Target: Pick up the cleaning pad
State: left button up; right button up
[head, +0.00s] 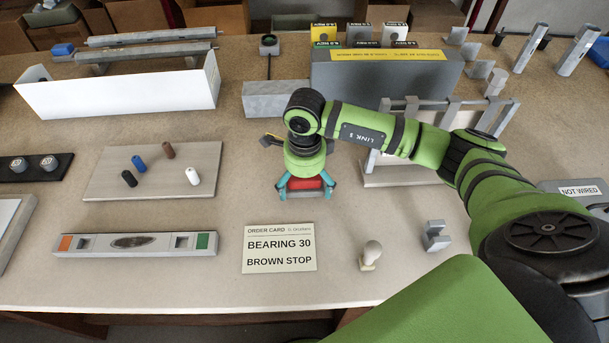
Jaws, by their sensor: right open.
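A small red block (305,184), the likeliest cleaning pad in view, lies on the table below my right gripper. My right gripper (305,190) points down with its teal fingertips apart, one on each side of the red block. The gripper body hides the far part of the block. I cannot tell whether the fingertips touch it. My left gripper is not in view.
The order card (279,248) lies just in front of the gripper. A grey gauge bar (135,244) and a board with several pegs (105,180) are left. A large grey box (375,85) stands behind. A white-headed knob (371,253) and grey bracket (436,236) are front right.

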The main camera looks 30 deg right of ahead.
jog(key=shift+f, duration=0.15)
jog(key=shift+c, duration=0.8)
jog(key=c, duration=0.9)
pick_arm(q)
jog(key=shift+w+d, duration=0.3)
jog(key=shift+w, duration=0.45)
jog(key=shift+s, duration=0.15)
